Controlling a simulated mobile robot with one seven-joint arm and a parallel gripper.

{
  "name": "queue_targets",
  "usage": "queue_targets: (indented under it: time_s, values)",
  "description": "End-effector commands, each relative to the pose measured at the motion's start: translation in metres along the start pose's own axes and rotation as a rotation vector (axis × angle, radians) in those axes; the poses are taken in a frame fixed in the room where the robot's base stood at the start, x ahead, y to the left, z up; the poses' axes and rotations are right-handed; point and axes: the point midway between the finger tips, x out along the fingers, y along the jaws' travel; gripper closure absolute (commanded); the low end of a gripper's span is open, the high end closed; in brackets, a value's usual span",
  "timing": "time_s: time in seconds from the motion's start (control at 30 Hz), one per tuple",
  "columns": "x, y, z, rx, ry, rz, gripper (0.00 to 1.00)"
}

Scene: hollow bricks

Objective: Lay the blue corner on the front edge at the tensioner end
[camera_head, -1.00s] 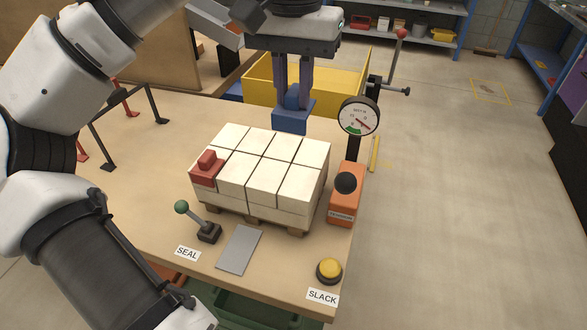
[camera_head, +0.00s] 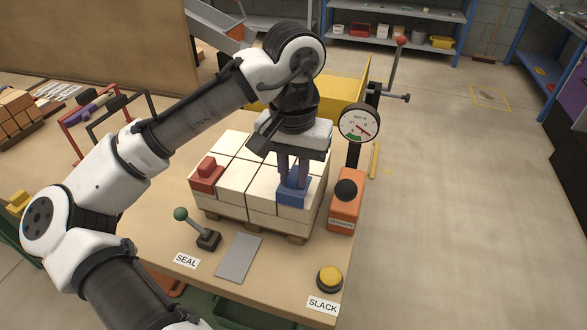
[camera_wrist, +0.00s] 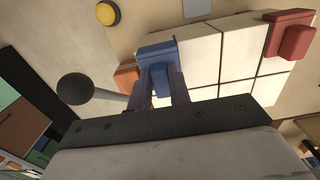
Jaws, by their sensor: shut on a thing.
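The blue corner (camera_head: 293,192) is at the front right corner of the white brick stack (camera_head: 235,180), the end by the orange tensioner (camera_head: 345,200). My gripper (camera_head: 293,180) is shut on its raised block from above. In the wrist view the blue corner (camera_wrist: 157,55) sits between the fingers at the stack's edge. Whether it rests on the bricks or hovers just above them I cannot tell. A red corner (camera_head: 207,174) lies on the stack's front left edge. The stack stands on a small wooden pallet (camera_head: 245,222).
A gauge (camera_head: 359,122) on a post and a lever with a red knob (camera_head: 401,42) stand behind the tensioner. In front are a green-knobbed lever (camera_head: 181,214), a grey plate (camera_head: 238,257) and a yellow button (camera_head: 329,277). A yellow bin (camera_head: 350,75) is behind.

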Motion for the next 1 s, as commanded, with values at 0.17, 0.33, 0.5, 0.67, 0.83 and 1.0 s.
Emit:
queue_targets:
  time_s: [0.17,0.33,0.5,0.67,0.83,1.0]
  values:
    - [0.0,0.0,0.0,0.0,0.001,0.0,1.0]
    - [0.002,0.0,0.0,0.0,0.001,0.0,0.73]
    - [0.002,0.0,0.0,0.0,0.001,0.0,0.59]
    - [0.002,0.0,0.0,-0.001,0.001,0.0,0.59]
    - [-0.005,0.0,-0.001,-0.001,0.002,-0.001,0.59]
    - [-0.034,-0.001,-0.001,-0.003,0.003,-0.003,0.59]
